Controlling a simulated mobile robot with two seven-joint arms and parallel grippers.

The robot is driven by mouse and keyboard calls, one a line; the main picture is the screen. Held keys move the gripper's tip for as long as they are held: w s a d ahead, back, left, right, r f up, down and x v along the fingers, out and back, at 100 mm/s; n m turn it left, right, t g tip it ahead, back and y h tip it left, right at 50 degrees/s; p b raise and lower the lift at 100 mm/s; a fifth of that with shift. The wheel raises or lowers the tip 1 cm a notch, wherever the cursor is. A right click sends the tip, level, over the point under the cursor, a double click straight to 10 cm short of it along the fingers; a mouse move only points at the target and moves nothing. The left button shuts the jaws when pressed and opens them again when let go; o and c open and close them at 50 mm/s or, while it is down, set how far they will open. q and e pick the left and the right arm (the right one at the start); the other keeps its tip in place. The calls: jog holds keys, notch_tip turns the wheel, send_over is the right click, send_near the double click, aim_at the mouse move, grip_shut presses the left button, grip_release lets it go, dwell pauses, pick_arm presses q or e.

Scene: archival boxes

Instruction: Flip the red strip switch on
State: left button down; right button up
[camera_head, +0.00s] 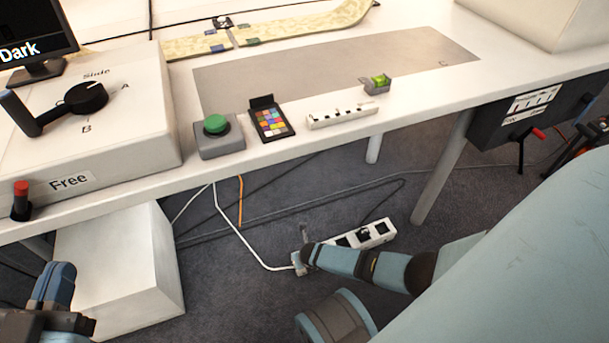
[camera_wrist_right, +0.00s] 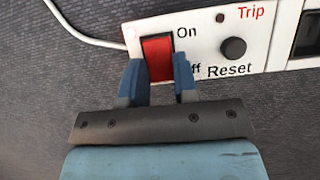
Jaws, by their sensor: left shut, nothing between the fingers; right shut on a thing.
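My left gripper (camera_head: 58,298) is shut and empty at the lower left, away from the strip.
The white table (camera_head: 330,140) stands above the strip, with a leg (camera_head: 443,170) to its right. A white box (camera_head: 120,265) stands on the floor at left. Cables (camera_head: 228,225) run across the carpet. A black Reset button (camera_wrist_right: 233,49) is right of the switch.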

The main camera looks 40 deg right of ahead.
jog(key=shift+w+r, duration=0.15)
jog(key=shift+g, duration=0.5)
jog(key=o, duration=0.9)
